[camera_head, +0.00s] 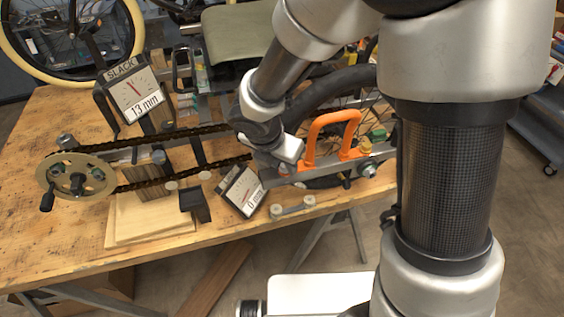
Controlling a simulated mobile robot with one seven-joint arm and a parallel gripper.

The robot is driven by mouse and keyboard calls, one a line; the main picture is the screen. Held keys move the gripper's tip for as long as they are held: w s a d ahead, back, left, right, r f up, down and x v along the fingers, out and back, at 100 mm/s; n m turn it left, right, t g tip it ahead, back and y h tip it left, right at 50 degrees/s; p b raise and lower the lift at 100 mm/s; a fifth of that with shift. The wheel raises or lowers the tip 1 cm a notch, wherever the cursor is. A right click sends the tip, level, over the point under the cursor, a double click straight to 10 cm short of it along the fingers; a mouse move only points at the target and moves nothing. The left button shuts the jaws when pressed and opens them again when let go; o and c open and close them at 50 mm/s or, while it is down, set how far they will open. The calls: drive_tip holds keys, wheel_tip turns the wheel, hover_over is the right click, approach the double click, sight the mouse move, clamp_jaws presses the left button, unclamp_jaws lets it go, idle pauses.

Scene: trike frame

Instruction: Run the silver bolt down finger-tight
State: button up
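A silver bolt head (370,170) shows at the right end of a grey metal frame bar (335,172), beside the rear wheel. I cannot tell how far it is threaded in. My gripper (268,165) points down at the left end of this bar, left of the orange handle and apart from the bolt head. Its fingertips are too small and partly hidden, so I cannot tell whether they are open or hold anything.
An orange handle (331,136) rises between my gripper and the bolt. A chain (135,138) runs left to a chainring (76,176). A slack dial (136,92) reads 13 mm; a smaller dial (242,190) reads 0 mm. The wooden bench (45,240) is clear at front left.

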drive_tip(key=shift+d+n+y, duration=0.1)
drive_tip(key=shift+n+y, duration=0.2)
drive_tip(key=shift+n, duration=0.6)
drive_tip(key=shift+d+n+y, duration=0.1)
drive_tip(key=shift+n+y, duration=0.3)
drive_tip(key=shift+n, duration=0.4)
drive_tip(key=c, duration=0.5)
drive_tip(key=shift+a+f+m, duration=0.15)
drive_tip(key=shift+a+m, duration=0.05)
drive_tip(key=shift+m, duration=0.1)
drive_tip(key=shift+m+h, duration=0.3)
drive_tip(key=shift+m, duration=0.3)
drive_tip(key=shift+c, duration=0.2)
drive_tip(key=shift+b, duration=0.3)
